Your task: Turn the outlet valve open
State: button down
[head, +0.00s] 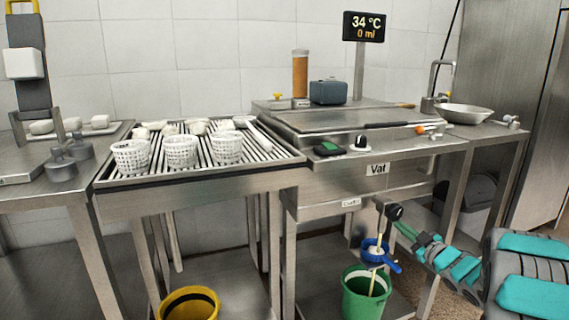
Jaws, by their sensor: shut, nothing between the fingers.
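The steel vat (330,180) has a "Vat" label on its front and a small label, seemingly "Outlet", lower down. At the lower right of its front is the outlet valve, with a dark round knob (394,211). My teal and grey arm comes in from the right. My gripper (400,227) is shut, its narrow green end at or just below the knob; I cannot tell whether they touch. A thin pale yellow streak runs from below the valve past a blue strainer (370,245) into a green bucket (364,299). I cannot tell whether it is liquid.
A display (363,27) reads 34 °C and 0 ml. White perforated baskets (180,152) stand on a slatted drain table (240,180) to the left. A yellow bucket (188,304) stands below it. A metal bowl (465,113) sits at the right. Table legs stand near my arm.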

jog(key=shift+r, duration=0.3)
dwell(0.4)
jog(key=shift+w+d+r+p, duration=0.1)
jog(key=shift+d+r+p, duration=0.1)
jog(key=shift+p, duration=0.25)
jog(key=shift+w+d+r+p, duration=0.1)
jog(key=shift+d+p, duration=0.2)
jog(key=shift+p, duration=0.05)
jog(key=v, duration=0.6)
jog(key=shift+d+f, duration=0.25)
jog(key=shift+f, duration=0.15)
jog(key=shift+w, duration=0.1)
